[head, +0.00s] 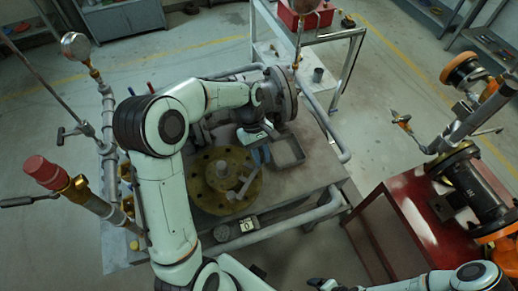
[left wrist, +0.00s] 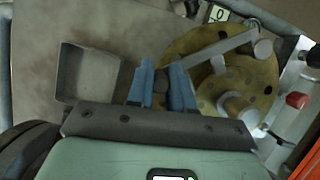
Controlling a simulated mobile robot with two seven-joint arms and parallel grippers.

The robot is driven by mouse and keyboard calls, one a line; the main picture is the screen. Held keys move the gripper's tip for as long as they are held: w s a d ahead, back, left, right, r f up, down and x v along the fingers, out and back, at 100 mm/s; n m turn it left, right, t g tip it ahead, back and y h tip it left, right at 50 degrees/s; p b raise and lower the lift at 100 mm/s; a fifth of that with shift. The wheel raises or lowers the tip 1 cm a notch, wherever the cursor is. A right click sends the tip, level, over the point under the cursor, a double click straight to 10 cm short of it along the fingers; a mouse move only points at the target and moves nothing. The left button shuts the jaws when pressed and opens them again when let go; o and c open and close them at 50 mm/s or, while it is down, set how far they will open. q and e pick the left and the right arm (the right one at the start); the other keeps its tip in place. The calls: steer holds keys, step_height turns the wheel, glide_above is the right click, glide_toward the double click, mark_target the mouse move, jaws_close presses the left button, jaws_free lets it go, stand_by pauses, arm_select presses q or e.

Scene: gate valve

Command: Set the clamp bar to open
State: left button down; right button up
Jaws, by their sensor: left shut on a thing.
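The clamp bar (head: 246,184) is a light grey bar lying across a round brass-coloured plate (head: 208,196) on the workbench. In the left wrist view the bar (left wrist: 220,48) runs from a grey post at upper right down to between my blue fingers. My left gripper (head: 261,155) reaches down at the plate's back right edge. In the left wrist view my left gripper (left wrist: 161,82) is shut on the bar's near end, which the fingers partly hide. My right arm comes in at the lower right; its gripper (head: 318,284) is dark, at the bottom edge, too unclear to judge.
A square grey tray (head: 302,159) sits right of my left gripper. A small plate marked 0 (head: 248,224) is at the bench front. A large grey flanged valve body (head: 283,93) stands behind. Pipes and a gauge (head: 75,46) rise at left; a red table (head: 405,222) stands at right.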

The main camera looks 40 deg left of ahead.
arm_select(q)
steer(key=shift+s+d+m, duration=0.1)
steer(key=shift+d+m, duration=0.6)
steer(key=shift+d, duration=0.2)
arm_select(e)
steer(key=shift+w+r, duration=0.2)
steer(key=shift+r, duration=0.1)
arm_select(q)
steer(key=c, duration=1)
jaws_free()
steer(key=shift+g, duration=0.3)
steer(key=shift+r, duration=0.1)
steer(key=p+v, duration=0.2)
steer(key=v, duration=1.1)
steer(key=shift+d+r, duration=0.1)
steer(key=shift+r, duration=0.1)
arm_select(e)
steer(key=w+r, duration=0.2)
steer(key=shift+w+r, duration=0.35)
steer(key=shift+w, duration=0.05)
arm_select(q)
steer(key=shift+f, duration=0.1)
arm_select(e)
steer(key=shift+d, duration=0.1)
